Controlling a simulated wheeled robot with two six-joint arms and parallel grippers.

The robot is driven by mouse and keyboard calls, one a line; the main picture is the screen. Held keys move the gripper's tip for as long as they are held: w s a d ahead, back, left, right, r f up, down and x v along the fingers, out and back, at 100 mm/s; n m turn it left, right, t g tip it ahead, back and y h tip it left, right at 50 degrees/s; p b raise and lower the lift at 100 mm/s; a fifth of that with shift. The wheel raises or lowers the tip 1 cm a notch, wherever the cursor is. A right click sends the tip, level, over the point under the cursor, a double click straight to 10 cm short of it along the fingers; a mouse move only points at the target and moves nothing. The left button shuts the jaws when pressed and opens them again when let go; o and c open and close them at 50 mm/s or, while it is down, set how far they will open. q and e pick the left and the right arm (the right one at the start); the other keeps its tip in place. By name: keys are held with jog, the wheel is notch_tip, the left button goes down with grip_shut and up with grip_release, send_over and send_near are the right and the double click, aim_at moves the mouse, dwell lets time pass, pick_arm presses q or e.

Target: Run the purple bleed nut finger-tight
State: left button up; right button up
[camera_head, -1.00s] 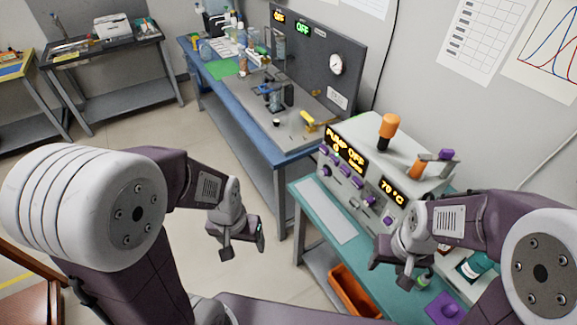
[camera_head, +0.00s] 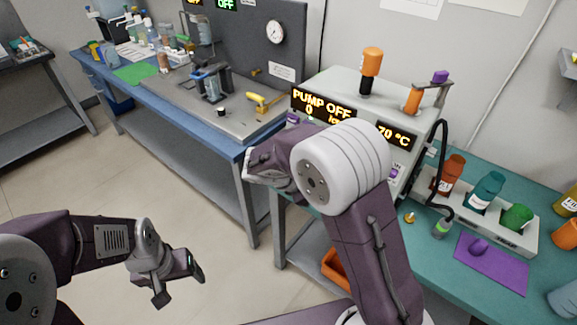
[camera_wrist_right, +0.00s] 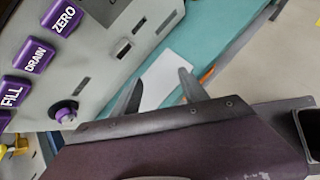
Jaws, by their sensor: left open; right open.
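My left gripper (camera_head: 178,285) is open and empty, low over the floor, far from the console.
Purple ZERO (camera_wrist_right: 64,16), DRAIN and FILL buttons stand close by the knob. A teal bench (camera_head: 400,265) carries a bottle rack (camera_head: 512,236) and a purple mat (camera_head: 505,272). An orange bin (camera_head: 337,268) sits below. A blue bench (camera_head: 235,150) stands left; floor between is clear.

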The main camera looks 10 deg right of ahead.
jog(key=w+a+f+n+t+h+b, duration=0.1)
jog(key=w+n+b, duration=0.1)
jog(key=w, duration=0.1)
jog(key=w+a+f+n+t+h+b, duration=0.1)
jog(key=w+a+n+t+b, duration=0.1)
jog(key=b, duration=0.1)
jog(key=w+a+f+n+t+h+b, duration=0.1)
jog(key=w+f+b, duration=0.1)
jog(key=w, duration=0.1)
jog(key=shift+w+a+n+t, duration=0.15)
jog(key=shift+w+n+t, duration=0.15)
jog(key=shift+n, duration=0.1)
jog(key=w+a+r+n+t+h+b, duration=0.2)
jog(key=w+a+r+n+t+b, duration=0.15)
jog(key=a, duration=0.35)
jog(key=shift+t, duration=0.35)
jog(key=x, duration=0.2)
jog(key=b+x, duration=0.1)
jog(key=x, duration=0.2)
jog(key=b+x, duration=0.1)
jog(key=x, duration=0.2)
jog(key=shift+d+r, duration=0.15)
jog(key=shift+r, duration=0.1)
jog(key=shift+w+d, duration=0.45)
jog(key=shift+w, duration=0.05)
pick_arm(q)
notch_tip(320, 180, down, 16)
jog(key=shift+d, duration=0.15)
pick_arm(e)
grip_shut()
